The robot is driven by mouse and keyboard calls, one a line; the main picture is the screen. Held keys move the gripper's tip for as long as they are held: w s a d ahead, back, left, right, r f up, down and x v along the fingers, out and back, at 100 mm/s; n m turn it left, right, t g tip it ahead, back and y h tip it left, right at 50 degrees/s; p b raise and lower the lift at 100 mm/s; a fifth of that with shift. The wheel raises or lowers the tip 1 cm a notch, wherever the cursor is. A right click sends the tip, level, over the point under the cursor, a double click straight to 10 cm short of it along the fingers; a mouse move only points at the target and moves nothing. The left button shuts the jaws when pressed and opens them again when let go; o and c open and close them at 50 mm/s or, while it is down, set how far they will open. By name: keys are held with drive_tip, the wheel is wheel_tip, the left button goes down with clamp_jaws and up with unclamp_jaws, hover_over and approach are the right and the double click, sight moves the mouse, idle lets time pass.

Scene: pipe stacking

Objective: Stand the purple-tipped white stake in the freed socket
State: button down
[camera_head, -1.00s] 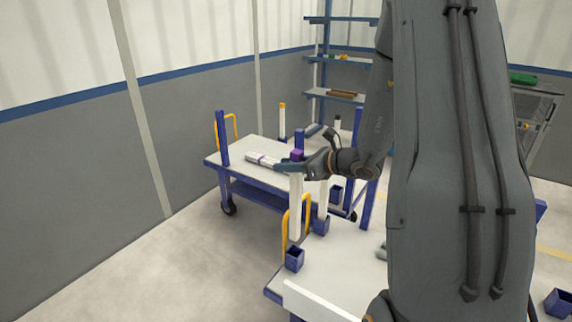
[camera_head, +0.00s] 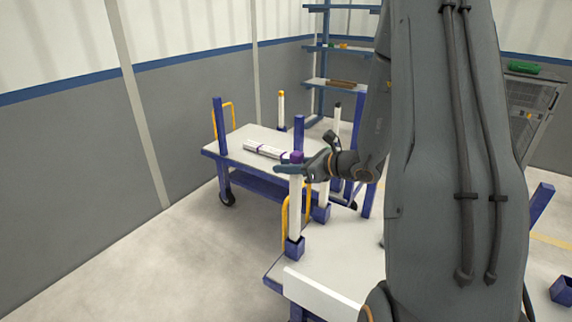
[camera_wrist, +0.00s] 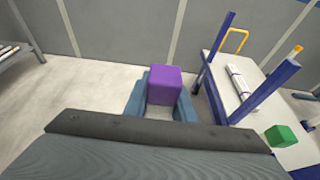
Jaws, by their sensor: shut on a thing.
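The white stake (camera_head: 295,215) stands upright with its purple tip (camera_head: 296,157) at the top. My gripper (camera_head: 289,169) is shut on it just below the tip. In the wrist view the purple tip (camera_wrist: 165,84) sits between the two blue-grey fingers. The stake's lower end meets the mouth of a blue socket (camera_head: 294,249) at the near cart's left corner. I cannot tell how deep it sits. The socket is outside the wrist view.
Another white stake (camera_head: 323,194) stands in a socket just behind; a green tip (camera_wrist: 281,135) shows in the wrist view. A second cart (camera_head: 228,150) behind carries white pipes (camera_head: 265,149) with purple bands. A yellow handle (camera_head: 285,218) rises beside the held stake.

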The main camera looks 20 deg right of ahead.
sight(300, 186)
wheel_tip(300, 186, down, 7)
drive_tip(key=b, duration=0.5)
idle(0.4)
drive_tip(key=shift+f, duration=0.1)
drive_tip(key=c, duration=1.4)
unclamp_jaws()
drive_tip(key=shift+v, duration=3.95)
